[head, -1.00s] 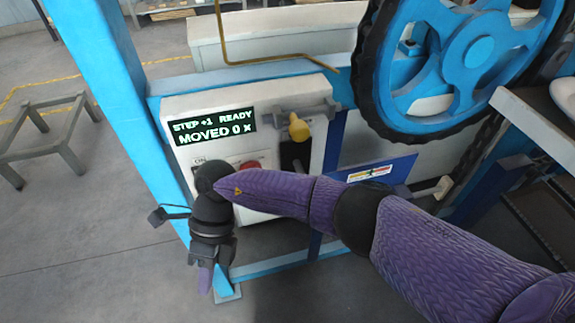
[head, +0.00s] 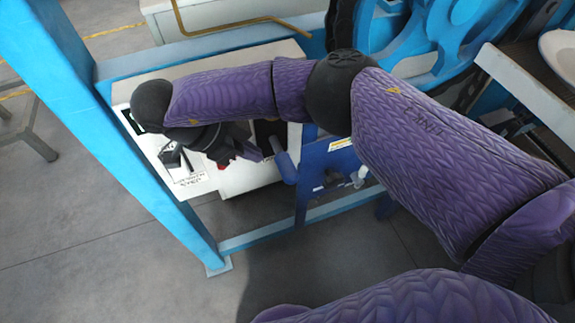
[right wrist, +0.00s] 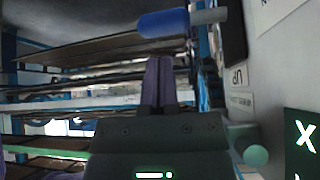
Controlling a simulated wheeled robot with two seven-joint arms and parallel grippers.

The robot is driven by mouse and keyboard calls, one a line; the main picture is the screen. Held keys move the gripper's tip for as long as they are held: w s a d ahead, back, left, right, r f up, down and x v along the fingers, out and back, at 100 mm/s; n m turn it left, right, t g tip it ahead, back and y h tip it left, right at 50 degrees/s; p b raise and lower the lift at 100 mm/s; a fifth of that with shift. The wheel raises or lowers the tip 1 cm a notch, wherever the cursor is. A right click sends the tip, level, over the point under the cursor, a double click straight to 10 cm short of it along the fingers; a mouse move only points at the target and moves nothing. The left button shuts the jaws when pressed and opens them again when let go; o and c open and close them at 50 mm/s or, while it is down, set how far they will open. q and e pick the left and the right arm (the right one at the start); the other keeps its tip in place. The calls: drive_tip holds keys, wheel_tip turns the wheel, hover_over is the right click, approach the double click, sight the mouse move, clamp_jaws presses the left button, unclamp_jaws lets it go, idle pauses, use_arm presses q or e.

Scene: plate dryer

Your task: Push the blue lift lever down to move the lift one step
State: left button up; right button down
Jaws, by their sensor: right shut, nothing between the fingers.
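The blue lift lever (head: 285,167) sticks out from the right side of the white control box (head: 245,180) in the head view. In the right wrist view its blue handle (right wrist: 163,24) lies across the top, beyond my fingertips, on a grey rod. My right gripper (head: 252,150) is shut and empty, close to the left of the lever. Its purple fingers (right wrist: 158,82) point toward the handle, with a small apparent gap. A lit display (right wrist: 303,135) shows partly at the right of the wrist view. In the head view my arm hides most of it. My left gripper is out of view.
A blue frame post (head: 110,130) stands left of the box. A blue panel (head: 325,165) is just right of the lever, with the big blue wheel (head: 460,35) behind. Floor in front is clear.

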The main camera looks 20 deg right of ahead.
sight(282, 168)
drive_tip(key=b+x, duration=0.2)
drive_tip(key=x, duration=0.4)
drive_tip(key=shift+f+b, duration=0.15)
drive_tip(key=shift+b, duration=0.25)
drive_tip(key=shift+d+f, duration=0.2)
